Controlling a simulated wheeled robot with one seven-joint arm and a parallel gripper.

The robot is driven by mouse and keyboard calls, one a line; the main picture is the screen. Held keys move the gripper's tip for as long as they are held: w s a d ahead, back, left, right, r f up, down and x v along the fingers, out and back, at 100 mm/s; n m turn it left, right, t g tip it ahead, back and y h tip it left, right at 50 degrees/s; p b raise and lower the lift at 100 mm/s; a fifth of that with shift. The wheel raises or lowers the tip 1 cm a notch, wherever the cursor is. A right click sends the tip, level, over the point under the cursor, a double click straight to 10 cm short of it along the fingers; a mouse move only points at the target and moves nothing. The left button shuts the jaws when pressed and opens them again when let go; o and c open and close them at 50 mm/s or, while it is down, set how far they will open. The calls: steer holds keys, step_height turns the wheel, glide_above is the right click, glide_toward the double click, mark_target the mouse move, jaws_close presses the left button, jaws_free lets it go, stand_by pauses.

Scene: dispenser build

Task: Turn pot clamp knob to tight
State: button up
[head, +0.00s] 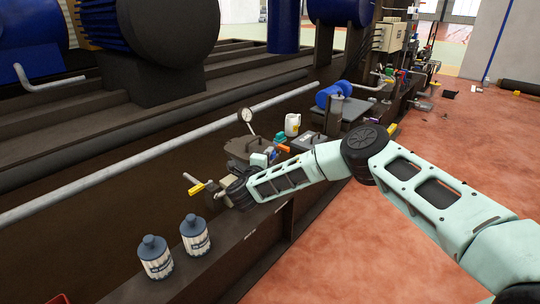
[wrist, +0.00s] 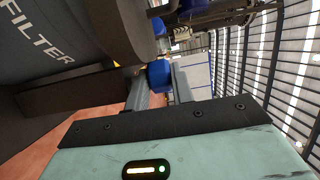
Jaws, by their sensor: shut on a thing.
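A blue knob (wrist: 158,72), which I take to be the pot clamp knob, sits between the fingertips of my gripper (wrist: 160,84) in the wrist view. The fingers are shut on it, one on each side. Beside it on the left is a large dark grey pot (wrist: 60,75) lettered FILTER. In the head view my gripper (head: 213,193) reaches low over the dark ledge, close to a yellow-handled lever (head: 196,189). The knob cannot be made out there. Whether it is tight cannot be told.
Two dark-capped bottles (head: 155,257) (head: 195,235) stand on the ledge in front, left of my gripper. A pressure gauge (head: 245,115), a white jug (head: 292,125) and a blue cylinder (head: 328,95) stand farther back.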

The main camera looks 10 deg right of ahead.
steer(key=m+g+h, duration=0.1)
steer(key=m+g+h+b, duration=0.1)
steer(key=shift+w+a+f+h, duration=0.1)
steer(key=shift+a+f+h, duration=0.1)
steer(key=shift+h, duration=0.1)
steer(key=m+g+h+b, duration=0.2)
steer(key=b, duration=0.1)
steer(key=shift+w+f+g, duration=0.1)
steer(key=shift+f+g, duration=0.05)
steer(key=shift+g, duration=0.15)
steer(key=m+g+h+b, duration=0.1)
steer(key=m+g+b, duration=0.1)
steer(key=b, duration=0.2)
steer(key=shift+w+g+h, duration=0.1)
steer(key=shift+g+h, duration=0.2)
steer(key=g+b, duration=0.1)
steer(key=b, duration=0.1)
steer(key=shift+m+b, duration=0.3)
steer(key=shift+m, duration=0.1)
steer(key=shift+w+r+m+g+h+b, duration=0.15)
steer(key=shift+r+m+g+h+b, duration=0.25)
steer(key=shift+b, duration=0.35)
steer(key=shift+f, duration=0.1)
steer(key=o, duration=0.7)
steer(key=shift+a, duration=0.15)
